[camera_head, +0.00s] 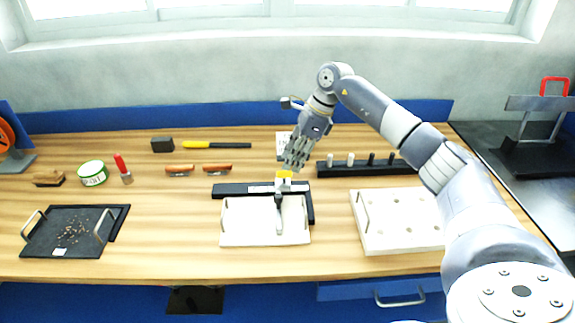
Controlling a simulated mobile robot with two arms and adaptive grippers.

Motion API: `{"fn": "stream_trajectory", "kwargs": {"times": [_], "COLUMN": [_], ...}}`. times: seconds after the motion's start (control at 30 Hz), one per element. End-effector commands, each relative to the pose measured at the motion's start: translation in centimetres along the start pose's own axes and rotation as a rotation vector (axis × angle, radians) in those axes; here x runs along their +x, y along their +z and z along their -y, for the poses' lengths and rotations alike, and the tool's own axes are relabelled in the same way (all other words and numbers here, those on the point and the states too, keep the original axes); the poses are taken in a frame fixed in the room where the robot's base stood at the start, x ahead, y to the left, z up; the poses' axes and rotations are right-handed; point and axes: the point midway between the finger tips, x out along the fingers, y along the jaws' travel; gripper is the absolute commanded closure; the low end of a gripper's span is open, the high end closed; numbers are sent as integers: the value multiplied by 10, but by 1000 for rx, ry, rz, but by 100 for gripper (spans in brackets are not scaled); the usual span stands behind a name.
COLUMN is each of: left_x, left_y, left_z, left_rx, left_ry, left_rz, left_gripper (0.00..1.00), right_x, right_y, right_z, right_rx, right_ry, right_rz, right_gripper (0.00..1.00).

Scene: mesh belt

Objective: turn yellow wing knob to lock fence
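The yellow wing knob (284,174) shows as a small yellow piece above the back edge of the white board. It sits by the black fence (232,190), which runs along the board's back with a dark strip down its right side. My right gripper (291,167) points down, with its fingertips just above the knob and partly over it in the picture. I cannot tell whether they touch it or how far the fingers are apart. The white board (247,222) has a wire handle at its left and a dark-handled tool (279,213) lying on it. My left gripper is not in view.
A black rack with pegs (336,170) stands close right of my gripper. A white holed block (400,222) lies front right.

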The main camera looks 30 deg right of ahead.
Motion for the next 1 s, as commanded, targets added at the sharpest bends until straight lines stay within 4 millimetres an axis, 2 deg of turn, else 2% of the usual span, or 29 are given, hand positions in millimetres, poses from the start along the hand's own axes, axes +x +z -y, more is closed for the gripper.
{"fn": "stream_trajectory", "kwargs": {"times": [0.1,0.3,0.63,0.77,1.0], "left_x": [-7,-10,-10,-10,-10], "left_y": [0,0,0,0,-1], "left_z": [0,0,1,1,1], "left_rx": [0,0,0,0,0], "left_ry": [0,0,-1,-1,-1], "left_rz": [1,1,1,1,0], "left_gripper": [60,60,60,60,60], "right_x": [19,38,42,42,42], "right_y": [1,0,0,0,0], "right_z": [-1,0,0,0,0], "right_rx": [1,-1,0,0,1], "right_ry": [2,0,-1,-1,-2], "right_rz": [0,1,1,1,2], "right_gripper": [70,70,70,99,100]}}
